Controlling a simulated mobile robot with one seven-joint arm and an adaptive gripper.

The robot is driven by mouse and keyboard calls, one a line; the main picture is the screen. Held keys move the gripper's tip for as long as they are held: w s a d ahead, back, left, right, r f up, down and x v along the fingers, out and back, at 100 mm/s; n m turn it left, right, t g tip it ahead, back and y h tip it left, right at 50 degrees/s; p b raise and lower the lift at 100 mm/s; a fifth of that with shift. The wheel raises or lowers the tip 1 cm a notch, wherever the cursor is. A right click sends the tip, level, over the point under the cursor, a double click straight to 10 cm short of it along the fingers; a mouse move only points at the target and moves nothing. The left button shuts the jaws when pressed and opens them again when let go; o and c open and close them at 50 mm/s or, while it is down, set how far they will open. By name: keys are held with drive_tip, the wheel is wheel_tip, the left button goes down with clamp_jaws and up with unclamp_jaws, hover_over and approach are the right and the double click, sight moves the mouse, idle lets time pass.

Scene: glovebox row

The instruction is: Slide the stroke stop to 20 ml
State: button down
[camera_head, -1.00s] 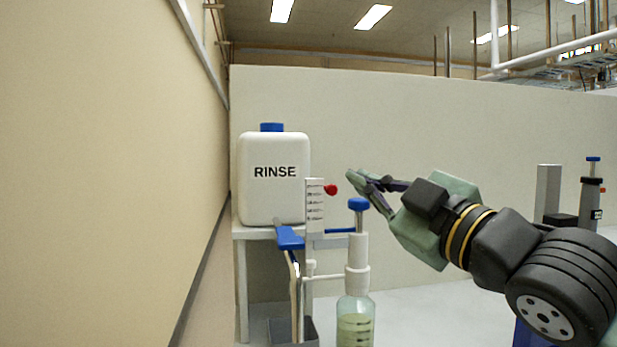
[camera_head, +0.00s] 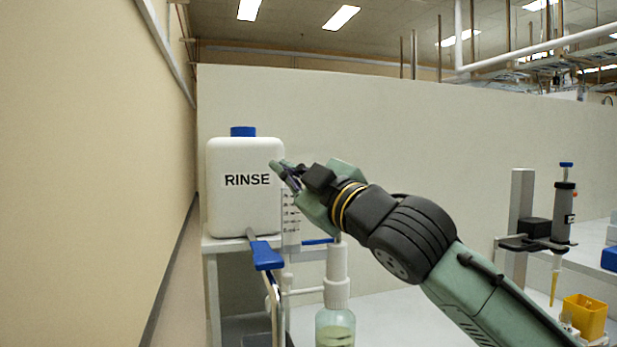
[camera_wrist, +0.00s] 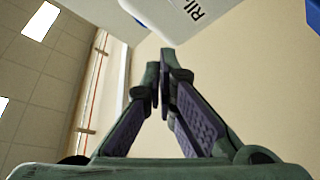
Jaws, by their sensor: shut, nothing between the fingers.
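The white graduated scale (camera_head: 291,222) stands in front of the rinse container, with its upper part behind my gripper. The red stroke stop is hidden from the head view, and I cannot tell its present setting. The pump bottle (camera_head: 335,328) with its white neck stands right of the scale; its blue top is hidden behind my arm. My gripper (camera_head: 278,167) is shut and empty, its fingertips in front of the rinse container's right side in the picture. In the wrist view the fingertips (camera_wrist: 161,88) are close together with nothing between them.
The white RINSE container (camera_head: 242,205) with a blue cap sits on a small white table (camera_head: 212,247). A blue lever (camera_head: 267,255) juts forward below the scale. A wall closes the left side. A pipette stand (camera_head: 521,205) and a yellow box (camera_head: 584,316) are at right.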

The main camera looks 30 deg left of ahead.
drive_tip(key=w+d+f, duration=0.2)
drive_tip(key=shift+w+f, duration=0.1)
drive_tip(key=shift+f, duration=0.3)
drive_tip(key=shift+f, duration=0.8)
